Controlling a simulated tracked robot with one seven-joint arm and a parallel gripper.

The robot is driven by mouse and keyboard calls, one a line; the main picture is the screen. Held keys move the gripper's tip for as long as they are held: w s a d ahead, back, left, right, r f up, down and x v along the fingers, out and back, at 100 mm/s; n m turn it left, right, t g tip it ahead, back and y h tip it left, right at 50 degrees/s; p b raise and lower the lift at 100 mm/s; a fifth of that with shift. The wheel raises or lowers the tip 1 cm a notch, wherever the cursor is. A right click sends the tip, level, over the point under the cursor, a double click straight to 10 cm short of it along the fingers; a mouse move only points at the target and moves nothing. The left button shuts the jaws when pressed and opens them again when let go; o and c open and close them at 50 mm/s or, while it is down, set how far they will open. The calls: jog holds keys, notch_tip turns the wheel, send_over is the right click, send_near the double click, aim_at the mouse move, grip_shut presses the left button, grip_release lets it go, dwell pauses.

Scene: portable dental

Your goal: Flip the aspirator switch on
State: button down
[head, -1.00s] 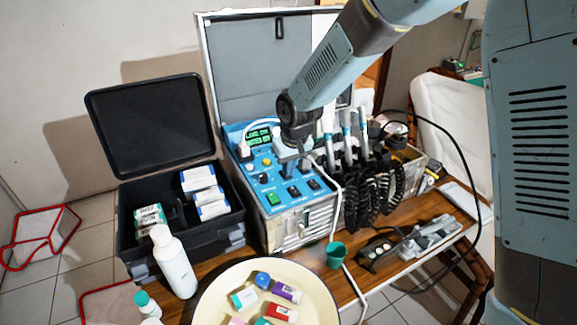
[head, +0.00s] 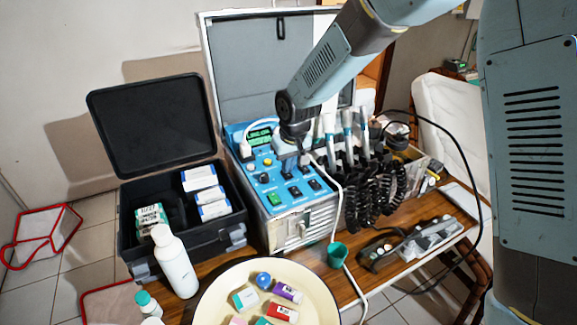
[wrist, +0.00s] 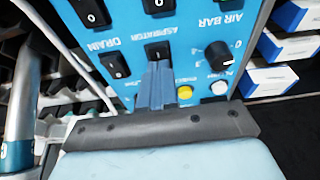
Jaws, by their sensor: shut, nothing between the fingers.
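The aspirator switch (wrist: 157,50) is a black rocker on the blue control panel (wrist: 190,25), beside its upside-down ASPIRATOR label in the wrist view. My gripper (wrist: 158,66) is shut and empty, its fingertips at the switch's near edge. The fingers hide part of the switch, and I cannot tell whether they touch it or which way it is set. In the head view my gripper (head: 304,160) is over the back right part of the panel (head: 258,178), and the aspirator switch cannot be made out for certain there.
Close by are the drain switch (wrist: 115,65), an air bar knob (wrist: 217,55) and a yellow button (wrist: 184,92). A white cable (head: 337,190) and handpieces with black coiled hoses (head: 375,190) stand right of the panel. A bottle (head: 175,262) and round tray (head: 215,300) are in front.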

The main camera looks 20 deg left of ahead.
jog(key=shift+r, duration=0.55)
jog(key=s+d+v, duration=0.1)
jog(key=v, duration=1.1)
jog(key=shift+s+d, duration=0.3)
jog(key=s+d+r+m+t+h, duration=0.15)
jog(key=d+r, duration=0.35)
jog(key=d, duration=0.7)
jog(key=s+d+r+m+t+y, duration=0.1)
jog(key=d+r+m, duration=0.3)
jog(key=d, duration=0.9)
jog(key=s+d+r+m+h, duration=0.1)
jog(key=s+d+m, duration=0.2)
jog(key=s+d, duration=1)
jog(key=d+t, duration=0.1)
jog(key=d, duration=0.1)
jog(key=shift+s+d+r+h, duration=0.2)
jog(key=shift+d+h, duration=0.15)
